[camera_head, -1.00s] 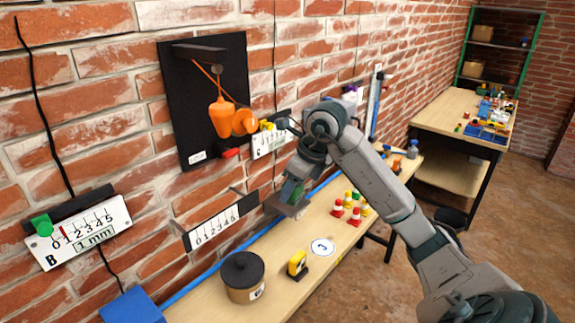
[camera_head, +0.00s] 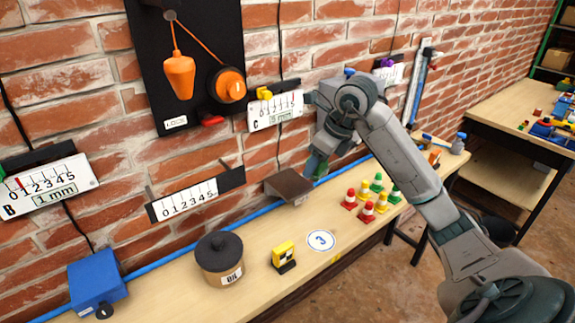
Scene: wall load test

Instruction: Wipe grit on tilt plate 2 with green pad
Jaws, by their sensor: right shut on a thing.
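My right gripper (camera_head: 315,168) hangs down by the wall at the back edge of the bench, shut on a small green thing (camera_head: 317,160) that looks like the green pad. Its lower part is hard to make out. A brown tilted plate (camera_head: 289,184) stands just left of and below the gripper. The pad appears beside the plate's right end; I cannot tell whether they touch. No number shows on the plate, and I cannot make out grit on it. My left gripper is not in view.
On the bench (camera_head: 185,285) stand a lidded pot (camera_head: 220,262), a yellow block (camera_head: 283,255), a round marker reading 3 (camera_head: 321,240) and several small cones (camera_head: 367,212). A blue box (camera_head: 97,285) is at the left. Gauges and a black panel (camera_head: 150,60) hang on the brick wall.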

